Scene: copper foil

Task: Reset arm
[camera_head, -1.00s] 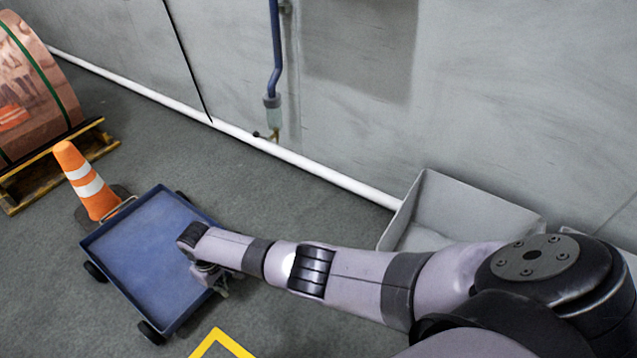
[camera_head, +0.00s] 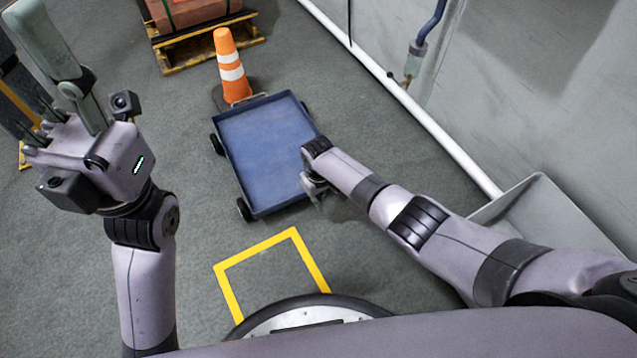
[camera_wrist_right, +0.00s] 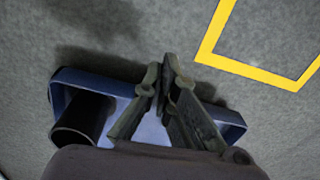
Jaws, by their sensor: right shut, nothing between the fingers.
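My right arm reaches in from the right in the head view. Its gripper (camera_head: 314,186) hangs over the right edge of a blue cart (camera_head: 262,150) and is mostly hidden by its wrist. In the right wrist view the right gripper's fingertips (camera_wrist_right: 167,76) meet, with nothing between them, above part of the blue cart (camera_wrist_right: 232,118). My left arm rises at the left of the head view.
An orange and white cone (camera_head: 232,68) stands behind the cart. A grey bin (camera_head: 545,210) stands by the wall, under my right arm. A yellow floor outline (camera_head: 258,246) surrounds bare floor.

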